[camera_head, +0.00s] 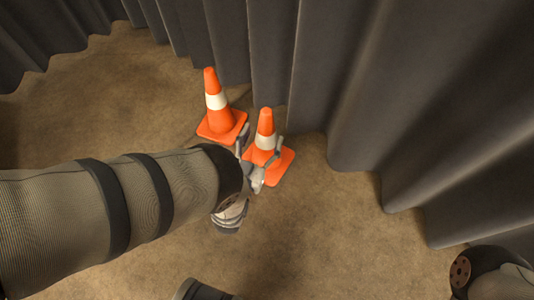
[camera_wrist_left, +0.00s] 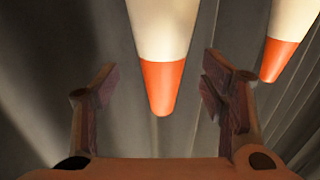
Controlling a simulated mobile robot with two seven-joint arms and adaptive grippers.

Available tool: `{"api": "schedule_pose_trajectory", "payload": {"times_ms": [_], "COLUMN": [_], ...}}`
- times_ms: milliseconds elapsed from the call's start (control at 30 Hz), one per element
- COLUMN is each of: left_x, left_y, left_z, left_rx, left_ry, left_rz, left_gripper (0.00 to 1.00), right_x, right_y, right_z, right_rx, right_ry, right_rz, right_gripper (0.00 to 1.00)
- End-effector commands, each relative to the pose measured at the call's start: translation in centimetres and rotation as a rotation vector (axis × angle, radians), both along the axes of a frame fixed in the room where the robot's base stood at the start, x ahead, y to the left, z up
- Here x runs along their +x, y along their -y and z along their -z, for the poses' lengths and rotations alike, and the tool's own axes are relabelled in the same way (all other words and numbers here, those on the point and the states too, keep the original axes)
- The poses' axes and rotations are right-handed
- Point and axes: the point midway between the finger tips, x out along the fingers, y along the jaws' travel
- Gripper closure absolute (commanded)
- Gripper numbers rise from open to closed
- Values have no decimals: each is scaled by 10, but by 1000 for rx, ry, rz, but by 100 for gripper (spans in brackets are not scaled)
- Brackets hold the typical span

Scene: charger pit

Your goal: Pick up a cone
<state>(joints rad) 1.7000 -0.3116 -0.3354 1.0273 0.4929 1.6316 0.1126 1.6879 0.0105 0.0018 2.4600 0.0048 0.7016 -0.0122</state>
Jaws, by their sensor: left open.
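Two orange cones with white bands stand upright on the floor. The nearer cone (camera_head: 266,121) has my left gripper (camera_head: 261,139) at it, with one finger on each side of its upper part. In the left wrist view this cone (camera_wrist_left: 161,85) appears upside down between the open fingers of the left gripper (camera_wrist_left: 160,85), with visible gaps on both sides. The other cone (camera_head: 219,116) stands just behind and to the left; its upper part (camera_wrist_left: 282,48) shows at the right of the wrist view, outside the fingers. The gripper partly hides the nearer cone's base. My right gripper is out of view.
A dark grey pleated curtain (camera_head: 270,50) hangs close behind both cones and runs down the right side. The brown floor (camera_head: 330,235) is clear in front and to the right of the cones. Part of my right arm shows at the lower right.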

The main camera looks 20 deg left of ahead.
Motion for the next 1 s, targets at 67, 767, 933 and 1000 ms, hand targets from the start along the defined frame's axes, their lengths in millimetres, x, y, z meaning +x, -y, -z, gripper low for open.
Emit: {"api": "schedule_pose_trajectory", "payload": {"times_ms": [67,767,933,1000], "left_x": [18,43,43,43], "left_y": [-2,-4,-4,-4], "left_z": [2,-1,-2,-2], "left_rx": [1,0,-1,-1], "left_ry": [3,1,3,3], "left_rz": [1,0,1,1], "left_gripper": [34,100,100,100], "right_x": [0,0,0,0], "right_y": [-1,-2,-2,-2], "right_z": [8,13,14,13], "right_rx": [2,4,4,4], "right_ry": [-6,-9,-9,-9], "right_rz": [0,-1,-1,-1], "right_gripper": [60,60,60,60]}}
